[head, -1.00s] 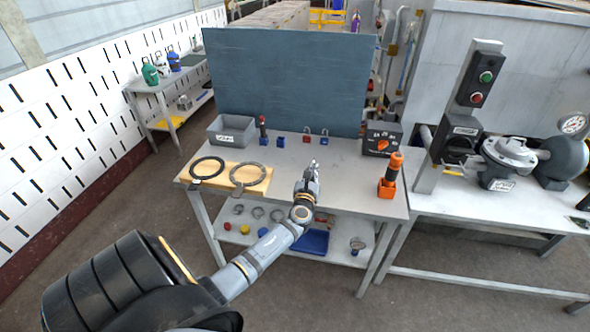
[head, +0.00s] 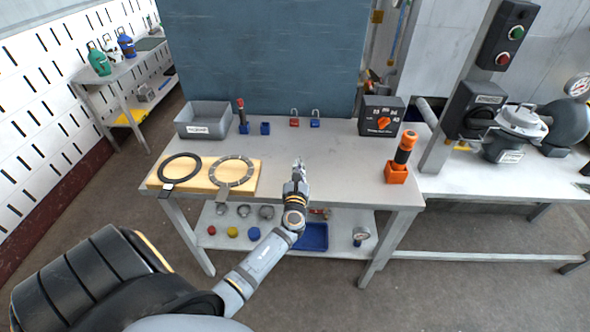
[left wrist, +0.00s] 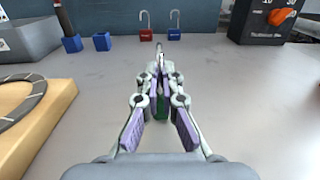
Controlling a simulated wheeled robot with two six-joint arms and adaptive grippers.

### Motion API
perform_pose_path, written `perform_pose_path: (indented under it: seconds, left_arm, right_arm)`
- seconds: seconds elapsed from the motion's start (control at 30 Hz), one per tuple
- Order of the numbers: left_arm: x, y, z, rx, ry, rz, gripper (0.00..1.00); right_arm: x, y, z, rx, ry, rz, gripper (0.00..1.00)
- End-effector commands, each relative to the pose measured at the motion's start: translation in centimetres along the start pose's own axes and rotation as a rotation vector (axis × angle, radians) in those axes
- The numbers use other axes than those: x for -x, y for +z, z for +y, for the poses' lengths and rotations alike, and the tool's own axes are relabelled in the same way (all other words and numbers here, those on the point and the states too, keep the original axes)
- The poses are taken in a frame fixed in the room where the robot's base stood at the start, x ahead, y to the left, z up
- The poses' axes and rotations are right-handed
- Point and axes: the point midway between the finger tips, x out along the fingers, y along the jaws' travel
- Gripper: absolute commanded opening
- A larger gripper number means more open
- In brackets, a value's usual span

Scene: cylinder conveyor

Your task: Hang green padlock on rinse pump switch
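My left gripper (head: 298,172) is over the front middle of the grey table, pointing away from me. In the left wrist view, the fingers (left wrist: 160,85) are closed around a small green thing, which looks like the green padlock (left wrist: 161,106). Most of it is hidden by the fingers, and a thin metal piece shows at their tips. A dark switch box (head: 474,106) with a label stands on the post at the right, below a box with a green and a red button (head: 509,36). The labels are too small to read, so I cannot tell which is the rinse pump switch. My right gripper is not in view.
A red padlock (head: 294,120) and a blue padlock (head: 315,121) stand at the table's back. A grey box with an orange knob (head: 382,117) and an orange-handled tool (head: 404,150) are at right. A grey bin (head: 203,120) and rings on a board (head: 205,190) are left. The middle is clear.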

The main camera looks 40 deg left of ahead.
Motion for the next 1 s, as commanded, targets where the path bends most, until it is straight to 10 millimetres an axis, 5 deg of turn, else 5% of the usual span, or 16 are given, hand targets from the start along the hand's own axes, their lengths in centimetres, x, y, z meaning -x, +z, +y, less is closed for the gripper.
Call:
perform_pose_path:
  seconds: [0.2, 0.4, 0.7, 1.0]
  left_arm:
    - [0.3, -0.3, -0.1, -0.001, 0.001, 0.001, 0.00]
    - [0.2, -0.3, -0.1, 0.000, 0.001, 0.000, 0.28]
    - [0.5, -0.3, -0.1, 0.000, 0.001, 0.000, 0.28]
    - [6.5, -0.6, -0.1, 0.003, 0.002, 0.003, 0.28]
  right_arm:
    - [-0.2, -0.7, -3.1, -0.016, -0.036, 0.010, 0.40]
    - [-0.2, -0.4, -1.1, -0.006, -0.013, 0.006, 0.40]
    - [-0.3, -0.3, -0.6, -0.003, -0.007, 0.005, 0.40]
    - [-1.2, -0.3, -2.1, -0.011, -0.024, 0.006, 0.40]
